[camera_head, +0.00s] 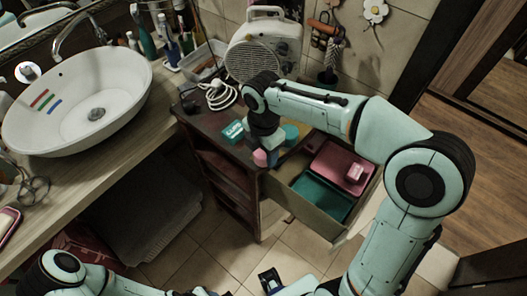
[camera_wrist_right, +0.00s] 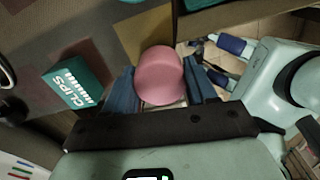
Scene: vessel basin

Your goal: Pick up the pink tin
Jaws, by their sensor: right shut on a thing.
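The pink tin (camera_head: 260,157) is a small round tin at the front edge of the dark cabinet top. In the right wrist view the tin (camera_wrist_right: 160,75) sits between the blue fingers of my right gripper (camera_wrist_right: 162,92), which is shut on it. In the head view the right gripper (camera_head: 264,143) comes down from above and hides part of the tin. I cannot tell whether the tin touches the cabinet top.
A teal clips box (camera_head: 233,131) stands left of the gripper and a teal round tin (camera_head: 291,132) right of it. The open drawer (camera_head: 302,208) holds a pink tray (camera_head: 330,165), a teal tray (camera_head: 318,198) and a small pink box (camera_head: 355,172). A heater (camera_head: 262,50) stands behind.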

